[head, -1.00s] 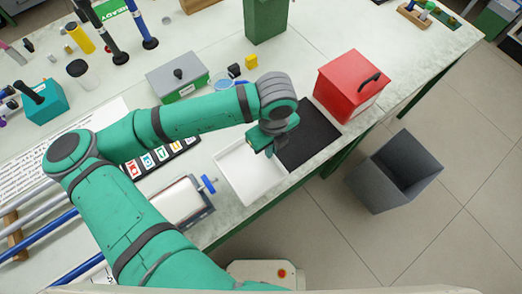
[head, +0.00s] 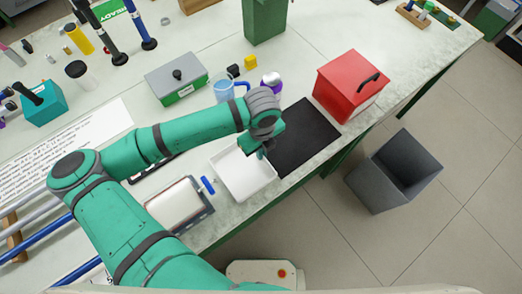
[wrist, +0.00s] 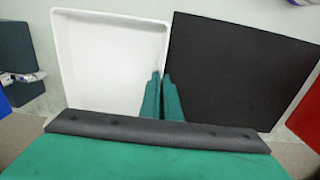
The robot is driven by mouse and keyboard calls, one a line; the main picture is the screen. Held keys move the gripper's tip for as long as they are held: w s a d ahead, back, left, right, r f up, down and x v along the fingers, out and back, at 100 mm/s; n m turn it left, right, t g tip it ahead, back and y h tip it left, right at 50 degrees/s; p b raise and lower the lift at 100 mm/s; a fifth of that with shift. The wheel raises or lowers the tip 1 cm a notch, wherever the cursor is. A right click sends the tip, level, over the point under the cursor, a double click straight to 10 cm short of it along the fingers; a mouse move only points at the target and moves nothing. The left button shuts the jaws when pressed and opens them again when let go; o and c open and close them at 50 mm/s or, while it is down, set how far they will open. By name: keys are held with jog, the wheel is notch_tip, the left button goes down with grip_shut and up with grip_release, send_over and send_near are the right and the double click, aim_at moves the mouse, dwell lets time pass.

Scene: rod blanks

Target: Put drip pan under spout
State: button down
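The drip pan is the white, shallow, square tray (head: 238,185) at the front of the bench, left of a black mat. It also fills the upper middle of the wrist view (wrist: 108,55). My gripper (head: 264,152) is at the pan's right side. In the wrist view its two fingers (wrist: 162,98) are close together, one on each side of the right rim, shut on it. A white cylinder (head: 178,204) in a dark cradle has a blue tap-like part (head: 208,186), probably the spout, just left of the pan. Whether the pan touches the bench is unclear.
The black mat (head: 307,135) is bare beside the pan. A red box (head: 345,88) stands beyond it. A blue cup (head: 227,90), purple-topped item (head: 271,80) and grey-green box (head: 176,80) stand behind. A grey bin (head: 385,180) is on the floor, right.

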jog(key=shift+f, duration=0.15)
jog(key=c, duration=2)
grip_release()
notch_tip(320, 180, up, 12)
jog(key=shift+r, duration=0.2)
jog(key=shift+f, duration=0.1)
